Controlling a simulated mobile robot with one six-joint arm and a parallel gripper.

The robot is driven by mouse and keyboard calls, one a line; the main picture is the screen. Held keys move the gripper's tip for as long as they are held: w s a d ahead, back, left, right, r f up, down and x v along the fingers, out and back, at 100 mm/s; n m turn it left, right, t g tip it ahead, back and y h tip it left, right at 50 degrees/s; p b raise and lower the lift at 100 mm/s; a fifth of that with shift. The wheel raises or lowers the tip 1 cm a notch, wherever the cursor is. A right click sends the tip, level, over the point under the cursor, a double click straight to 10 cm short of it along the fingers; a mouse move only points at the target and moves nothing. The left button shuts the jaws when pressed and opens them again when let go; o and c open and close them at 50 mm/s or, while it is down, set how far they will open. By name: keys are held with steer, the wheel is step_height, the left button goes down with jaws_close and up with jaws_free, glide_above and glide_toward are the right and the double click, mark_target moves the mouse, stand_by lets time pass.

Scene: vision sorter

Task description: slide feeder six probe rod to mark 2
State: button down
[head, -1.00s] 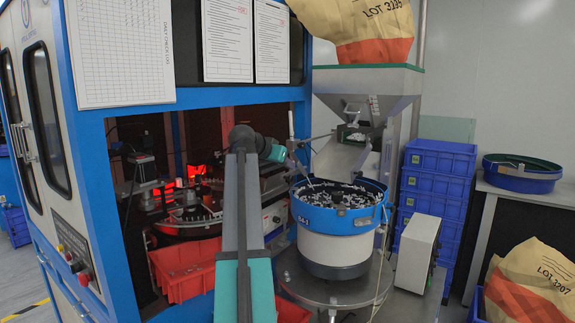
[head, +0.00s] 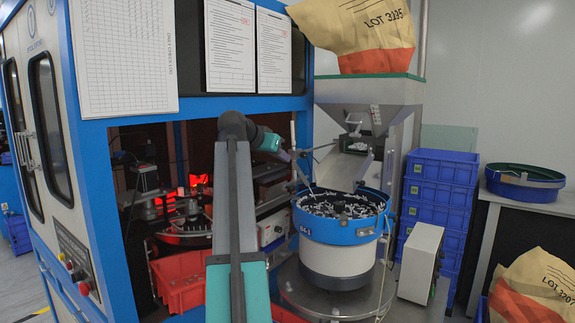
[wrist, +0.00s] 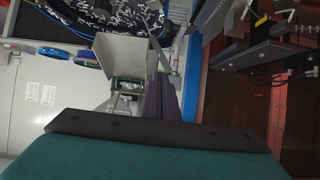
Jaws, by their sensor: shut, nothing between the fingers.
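The bowl feeder (head: 340,238) is a white drum with a blue rim, holding many small pale parts. A thin upright post (head: 293,132) and a slim cross arm (head: 318,148) stand at its back left. I cannot tell which slim piece is the probe rod, and no mark 2 is readable. My gripper (head: 296,163) is shut and empty, above the bowl's left rim near the post. In the wrist view its dark fingers (wrist: 170,98) point toward the chute and bowl (wrist: 95,18). Contact with the rod cannot be seen.
A metal hopper (head: 372,118) with a chute stands behind the bowl. The blue-framed machine (head: 95,200) is at left, with a red bin (head: 180,282) inside its opening. Stacked blue crates (head: 440,190) and a grey box (head: 419,262) stand at right.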

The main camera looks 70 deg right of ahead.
steer(key=v, duration=0.4)
steer(key=shift+b, duration=0.3)
